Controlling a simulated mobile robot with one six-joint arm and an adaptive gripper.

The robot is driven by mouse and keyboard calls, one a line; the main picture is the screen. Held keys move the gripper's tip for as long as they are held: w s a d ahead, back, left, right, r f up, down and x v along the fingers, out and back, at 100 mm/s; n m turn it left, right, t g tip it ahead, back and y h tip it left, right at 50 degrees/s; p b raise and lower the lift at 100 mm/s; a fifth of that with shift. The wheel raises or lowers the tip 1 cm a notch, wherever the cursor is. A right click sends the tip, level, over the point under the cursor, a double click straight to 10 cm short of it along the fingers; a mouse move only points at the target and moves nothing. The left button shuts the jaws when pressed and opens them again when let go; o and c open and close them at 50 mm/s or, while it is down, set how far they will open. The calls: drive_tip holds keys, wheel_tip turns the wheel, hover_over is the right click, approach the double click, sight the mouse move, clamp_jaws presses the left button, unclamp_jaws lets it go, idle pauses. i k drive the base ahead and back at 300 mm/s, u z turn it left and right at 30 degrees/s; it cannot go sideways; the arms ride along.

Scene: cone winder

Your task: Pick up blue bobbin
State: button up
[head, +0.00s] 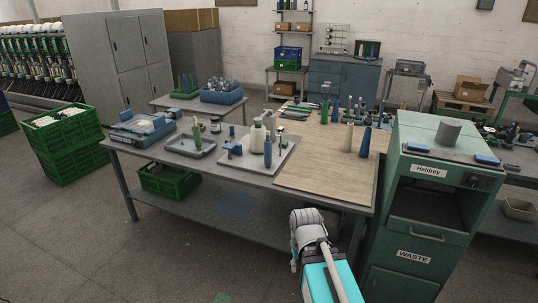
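A tall blue bobbin (365,142) stands upright near the right end of the wooden board (318,178) on the long grey worktable. A cream bobbin (348,137) stands just left of it. Another slim blue bobbin (268,153) stands on the pale tray (240,168) at the table's middle. Several small dark and green bobbins (324,113) stand farther back. The frame does not show which blue one the task means. My arm shows at the bottom, in front of the table and apart from every bobbin. My gripper cannot be made out.
A green waste cabinet (425,225) stands close against the table's right end. Blue trays (142,130) and small parts crowd the table's left half. Stacked green crates (68,140) stand on the floor at left.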

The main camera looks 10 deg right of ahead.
sight(268, 143)
drive_tip(key=z, duration=0.4)
drive_tip(key=i, duration=1.6)
drive_tip(key=u, duration=0.6)
